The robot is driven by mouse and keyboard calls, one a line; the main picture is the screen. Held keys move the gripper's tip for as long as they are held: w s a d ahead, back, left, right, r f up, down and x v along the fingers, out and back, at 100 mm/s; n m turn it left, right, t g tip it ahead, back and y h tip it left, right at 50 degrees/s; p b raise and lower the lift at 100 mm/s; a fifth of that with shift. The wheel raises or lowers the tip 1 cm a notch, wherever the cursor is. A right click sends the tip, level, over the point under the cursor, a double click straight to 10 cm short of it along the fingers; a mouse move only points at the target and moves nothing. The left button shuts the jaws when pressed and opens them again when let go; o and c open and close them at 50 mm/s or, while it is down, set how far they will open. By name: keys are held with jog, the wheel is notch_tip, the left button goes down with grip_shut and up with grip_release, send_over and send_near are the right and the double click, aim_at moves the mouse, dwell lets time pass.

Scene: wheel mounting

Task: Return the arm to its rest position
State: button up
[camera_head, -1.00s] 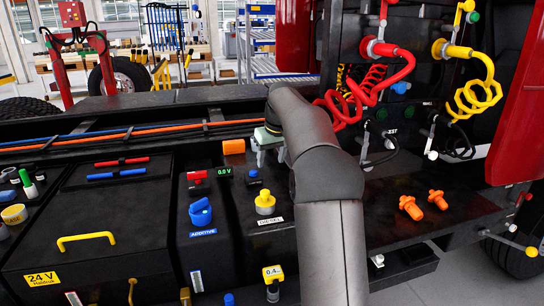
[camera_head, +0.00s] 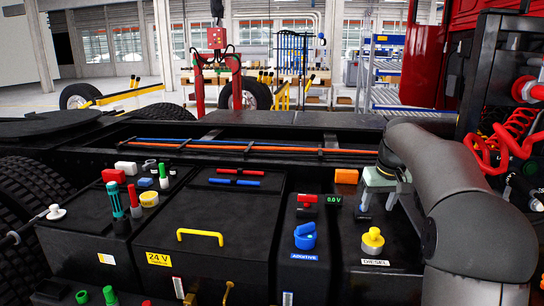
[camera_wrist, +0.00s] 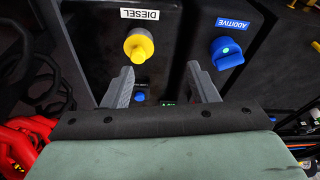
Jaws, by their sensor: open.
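My grey arm comes in from the right of the head view. My gripper (camera_head: 378,203) hangs pointing down above the back of the black diesel tank (camera_head: 348,235). In the wrist view its two grey fingers (camera_wrist: 162,88) stand apart with nothing between them. The yellow diesel cap (camera_head: 372,240) sits on the tank near my gripper, apart from it. The cap also shows beyond the fingers in the wrist view (camera_wrist: 138,46). The blue additive cap (camera_head: 305,236) is to the left of the diesel tank. A small blue knob (camera_wrist: 140,97) shows between the fingers.
An orange block (camera_head: 346,176) lies close left of my gripper. A black box with a yellow handle (camera_head: 200,238) and a 24 V label stands further left. Red coiled hoses (camera_head: 512,135) hang at the right. Orange and blue lines (camera_head: 230,146) run along the frame behind.

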jog(key=s+a+f+g, duration=0.1)
jog(key=s+a+f, duration=0.1)
jog(key=s+a, duration=0.4)
jog(key=s+a+f, duration=0.2)
jog(key=s+a, duration=0.2)
jog(key=s, duration=0.5)
jog(key=s+a+f, duration=0.1)
jog(key=s+f, duration=0.2)
jog(key=s, duration=0.4)
jog(key=s+a+f+g, duration=0.1)
jog(key=s+a+f, duration=0.1)
jog(key=s+f, duration=0.2)
jog(key=s+a+f, duration=0.2)
jog(key=s+f, duration=0.1)
jog(key=s, duration=0.6)
jog(key=shift+s+f, duration=0.35)
jog(key=shift+f, duration=0.05)
jog(key=shift+a, duration=0.1)
